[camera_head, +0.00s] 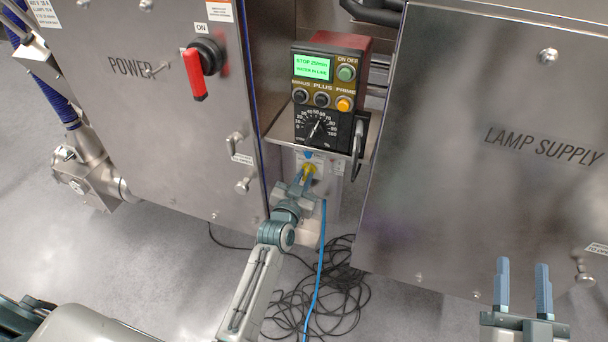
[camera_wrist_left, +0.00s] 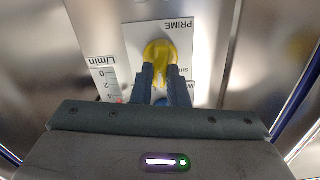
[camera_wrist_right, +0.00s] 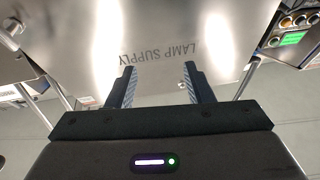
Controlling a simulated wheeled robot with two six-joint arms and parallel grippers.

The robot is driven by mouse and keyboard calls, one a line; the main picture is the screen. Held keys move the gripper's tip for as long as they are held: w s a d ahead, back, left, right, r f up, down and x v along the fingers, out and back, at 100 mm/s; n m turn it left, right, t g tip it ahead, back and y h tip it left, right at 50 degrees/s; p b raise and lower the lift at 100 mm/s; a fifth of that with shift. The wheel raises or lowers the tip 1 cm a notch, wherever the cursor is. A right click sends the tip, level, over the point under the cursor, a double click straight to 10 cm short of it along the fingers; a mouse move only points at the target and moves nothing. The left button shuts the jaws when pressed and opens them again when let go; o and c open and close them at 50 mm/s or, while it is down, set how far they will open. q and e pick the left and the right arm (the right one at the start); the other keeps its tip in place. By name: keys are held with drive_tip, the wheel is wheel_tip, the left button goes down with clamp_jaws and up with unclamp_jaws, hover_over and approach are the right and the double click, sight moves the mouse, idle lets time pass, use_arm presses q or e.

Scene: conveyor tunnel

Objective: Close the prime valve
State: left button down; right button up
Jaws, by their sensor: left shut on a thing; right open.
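The prime valve's yellow handle (camera_head: 309,171) sits on a small panel below the control box, between the two steel cabinets. My left gripper (camera_head: 303,178) is shut on it. In the left wrist view the yellow handle (camera_wrist_left: 160,52) is between my blue fingertips (camera_wrist_left: 160,75), under a label reading PRIME upside down. Part of the handle is hidden by the fingers. My right gripper (camera_head: 523,285) is open and empty in front of the LAMP SUPPLY cabinet; its spread fingers also show in the right wrist view (camera_wrist_right: 160,88).
The control box (camera_head: 323,95) with a green display, buttons and a dial stands above the valve. The POWER cabinet (camera_head: 150,110) with a red switch (camera_head: 195,75) is at left, the LAMP SUPPLY cabinet (camera_head: 480,180) at right. A blue hose (camera_head: 317,265) and coiled black cable (camera_head: 340,295) are below.

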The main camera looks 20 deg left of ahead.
use_arm(q)
drive_tip(key=n+p, duration=0.1)
drive_tip(key=n, duration=0.2)
drive_tip(key=shift+a+r, duration=0.1)
drive_tip(key=shift+r, duration=0.05)
drive_tip(key=n+p, duration=0.1)
drive_tip(key=n, duration=0.3)
drive_tip(key=shift+a+n, duration=0.15)
drive_tip(key=shift+n, duration=0.25)
drive_tip(key=shift+f+n+p, duration=0.2)
drive_tip(key=shift+n+p, duration=0.2)
drive_tip(key=shift+n, duration=1.3)
use_arm(e)
drive_tip(key=s+f+g, duration=0.3)
drive_tip(key=f+g, duration=0.2)
drive_tip(key=f, duration=0.3)
drive_tip(key=s+a+f+g, duration=0.1)
drive_tip(key=s+f+g, duration=0.3)
drive_tip(key=f+g, duration=0.2)
drive_tip(key=shift+s+a+f+m, duration=0.15)
drive_tip(key=shift+a+f+m, duration=0.2)
drive_tip(key=shift+f, duration=1.05)
use_arm(q)
drive_tip(key=c, duration=1.4)
unclamp_jaws()
drive_tip(key=shift+a, duration=0.1)
drive_tip(key=shift+c, duration=0.2)
